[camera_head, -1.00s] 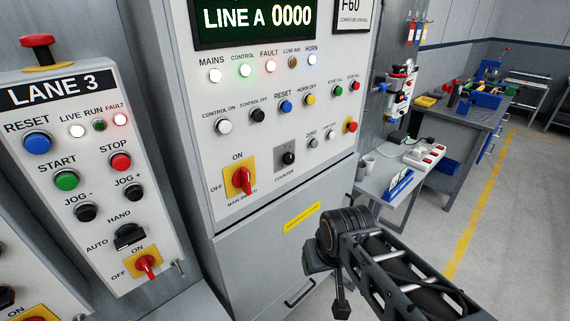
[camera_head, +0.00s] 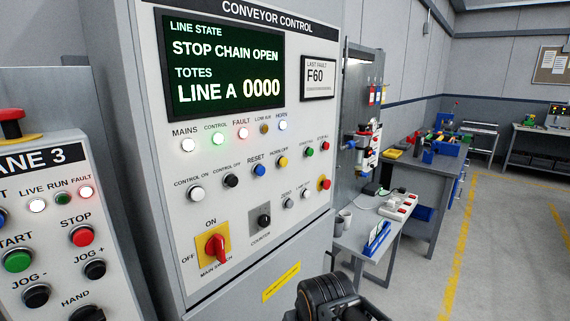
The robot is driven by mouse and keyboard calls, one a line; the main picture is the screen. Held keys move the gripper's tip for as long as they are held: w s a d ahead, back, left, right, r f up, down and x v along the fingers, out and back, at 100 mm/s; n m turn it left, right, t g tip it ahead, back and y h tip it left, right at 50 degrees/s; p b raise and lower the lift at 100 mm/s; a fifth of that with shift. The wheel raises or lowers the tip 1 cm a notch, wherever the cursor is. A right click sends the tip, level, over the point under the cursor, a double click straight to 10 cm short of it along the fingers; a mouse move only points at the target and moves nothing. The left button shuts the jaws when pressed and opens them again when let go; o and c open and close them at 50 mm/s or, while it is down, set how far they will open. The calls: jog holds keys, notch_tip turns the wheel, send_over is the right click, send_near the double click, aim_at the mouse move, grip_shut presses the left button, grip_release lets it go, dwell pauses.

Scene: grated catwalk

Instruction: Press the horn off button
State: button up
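The horn off button (camera_head: 282,162) is a yellow round button in the middle row of the grey conveyor control panel (camera_head: 160,130). It sits between the blue reset button (camera_head: 260,170) and the green start all button (camera_head: 309,152). The horn lamp (camera_head: 283,125) above it is lit, with a bluish-white glow. The display (camera_head: 225,68) reads "STOP CHAIN OPEN" and "LINE A 0000". My arm shows only as a dark joint at the bottom edge, below the panel and apart from the button. My gripper is out of view.
The LANE 3 box (camera_head: 60,230) with a red mushroom button (camera_head: 12,122) stands at the left. A small table (camera_head: 350,240) with cups and a power strip (camera_head: 398,206) is right of the cabinet. Floor is open at the right.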

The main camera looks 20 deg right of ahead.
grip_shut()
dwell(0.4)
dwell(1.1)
